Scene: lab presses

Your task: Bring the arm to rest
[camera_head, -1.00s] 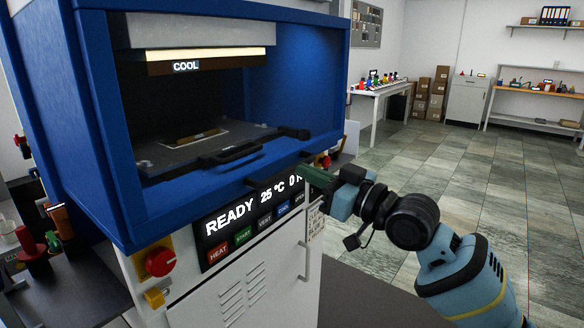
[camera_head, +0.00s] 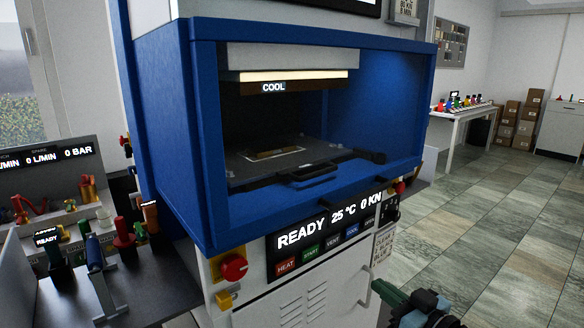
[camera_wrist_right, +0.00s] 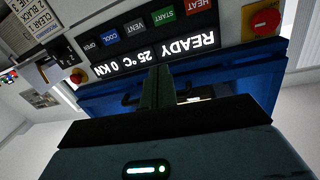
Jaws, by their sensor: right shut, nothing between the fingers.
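My right gripper (camera_head: 402,300) shows at the bottom right edge of the head view, low in front of the press cabinet. In the right wrist view its green fingers (camera_wrist_right: 157,88) are together with nothing between them. That view is upside down, with the press's display panel (camera_wrist_right: 160,50) beyond the fingers. My left gripper is in neither view. The blue press (camera_head: 185,140) stands in the middle of the head view, its front open. Its display (camera_head: 328,223) reads READY, 25 °C, 0 KN.
A red knob (camera_head: 233,267) sits on the press's front left. A dark side bench (camera_head: 150,290) with several coloured tools is at left. A white table (camera_head: 465,120) and cardboard boxes (camera_head: 518,118) stand at the back right. Tiled floor (camera_head: 470,210) is clear at right.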

